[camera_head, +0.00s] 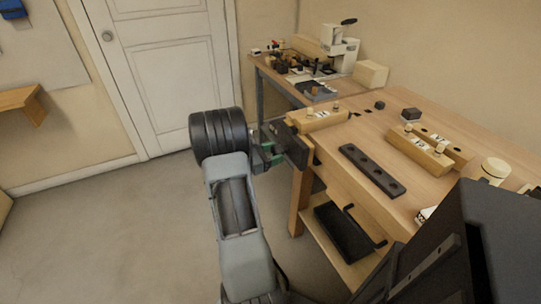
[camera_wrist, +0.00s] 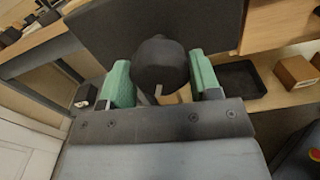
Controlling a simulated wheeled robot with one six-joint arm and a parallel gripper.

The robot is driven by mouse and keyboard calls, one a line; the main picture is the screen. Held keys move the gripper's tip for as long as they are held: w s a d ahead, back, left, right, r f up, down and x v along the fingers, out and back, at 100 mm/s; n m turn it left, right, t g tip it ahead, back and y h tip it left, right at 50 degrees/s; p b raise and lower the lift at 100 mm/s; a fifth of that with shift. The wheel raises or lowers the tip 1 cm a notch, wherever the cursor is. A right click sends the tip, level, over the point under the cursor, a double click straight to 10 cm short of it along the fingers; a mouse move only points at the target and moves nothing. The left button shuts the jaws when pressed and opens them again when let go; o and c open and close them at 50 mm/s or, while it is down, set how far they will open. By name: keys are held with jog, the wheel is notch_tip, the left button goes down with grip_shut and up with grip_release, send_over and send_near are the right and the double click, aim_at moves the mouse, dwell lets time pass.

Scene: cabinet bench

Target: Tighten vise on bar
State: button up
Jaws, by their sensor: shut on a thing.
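The dark vise (camera_head: 291,149) is mounted at the near left corner of the wooden bench. Its broad dark front jaw (camera_wrist: 105,28) fills the upper part of the wrist view. My gripper (camera_head: 268,150) reaches the vise from the left. A thin pale strip shows just below the knob. I cannot make out the bar in the vise; the jaw and my arm hide the vise opening.
A black tray (camera_head: 342,232) lies on the lower shelf. A side table (camera_head: 262,68) stands behind. The floor at left is clear.

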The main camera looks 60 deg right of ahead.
jog(key=shift+m+b, duration=0.6)
jog(key=shift+m, duration=0.1)
dwell(0.3)
jog(key=o, duration=0.8)
jog(key=shift+w+a, duration=0.1)
jog(key=v, duration=0.6)
jog(key=shift+w+a+p, duration=0.25)
jog(key=shift+a+p, duration=0.05)
jog(key=shift+p, duration=0.1)
